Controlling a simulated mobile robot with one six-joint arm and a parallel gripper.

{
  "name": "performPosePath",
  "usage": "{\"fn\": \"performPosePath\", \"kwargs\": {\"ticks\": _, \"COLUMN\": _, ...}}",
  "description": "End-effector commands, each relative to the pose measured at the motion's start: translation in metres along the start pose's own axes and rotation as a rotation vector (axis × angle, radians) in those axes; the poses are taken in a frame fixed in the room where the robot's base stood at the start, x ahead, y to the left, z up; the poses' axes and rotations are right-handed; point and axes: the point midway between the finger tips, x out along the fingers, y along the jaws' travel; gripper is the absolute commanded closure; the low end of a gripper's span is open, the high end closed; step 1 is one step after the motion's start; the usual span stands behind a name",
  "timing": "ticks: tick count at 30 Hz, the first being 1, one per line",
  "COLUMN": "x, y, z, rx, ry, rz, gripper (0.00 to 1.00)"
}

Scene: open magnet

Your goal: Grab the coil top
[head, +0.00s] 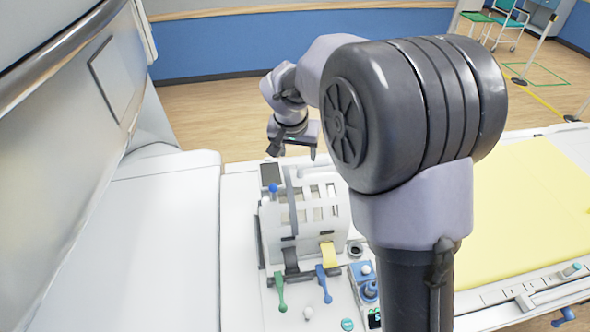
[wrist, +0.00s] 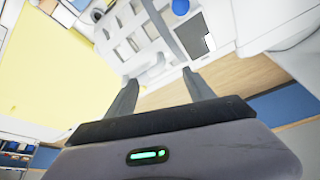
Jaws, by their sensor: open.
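The coil top, a white curved shell with rows of rectangular slots, (head: 311,225) stands on the white bench in the middle of the head view. It also shows at the top of the wrist view (wrist: 130,42), partly cut off by the frame edge. My gripper (head: 294,152) hangs above and behind the far end of the coil top. In the wrist view its two fingers (wrist: 160,84) are spread apart with nothing between them, pointing toward the slotted shell. The fingers look apart from the shell, though the exact gap is hard to tell.
A blue-tipped lever (head: 273,188) stands at the shell's left side. Green (head: 280,290) and blue (head: 323,284) levers and a yellow block (head: 328,254) sit at its near end. A yellow pad (head: 530,215) lies right. The large white magnet housing (head: 60,140) fills the left.

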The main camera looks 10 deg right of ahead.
Motion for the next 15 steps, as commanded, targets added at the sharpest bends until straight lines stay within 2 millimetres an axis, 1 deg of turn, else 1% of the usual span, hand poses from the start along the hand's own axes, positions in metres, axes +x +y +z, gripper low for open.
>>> {"fn": "performPosePath", "kwargs": {"ticks": 1, "x": 0.016, "y": 0.001, "z": 0.001, "rx": 0.0, "ry": -0.004, "rz": 0.002, "gripper": 0.38}}
{"fn": "performPosePath", "kwargs": {"ticks": 4, "x": 0.042, "y": 0.001, "z": 0.001, "rx": 0.001, "ry": -0.003, "rz": 0.002, "gripper": 0.38}}
{"fn": "performPosePath", "kwargs": {"ticks": 6, "x": 0.055, "y": 0.001, "z": 0.001, "rx": 0.0, "ry": -0.002, "rz": 0.001, "gripper": 0.38}}
{"fn": "performPosePath", "kwargs": {"ticks": 11, "x": 0.074, "y": 0.003, "z": 0.001, "rx": 0.0, "ry": -0.003, "rz": 0.001, "gripper": 0.38}}
{"fn": "performPosePath", "kwargs": {"ticks": 15, "x": 0.102, "y": 0.009, "z": 0.003, "rx": 0.0, "ry": -0.003, "rz": 0.001, "gripper": 0.38}}
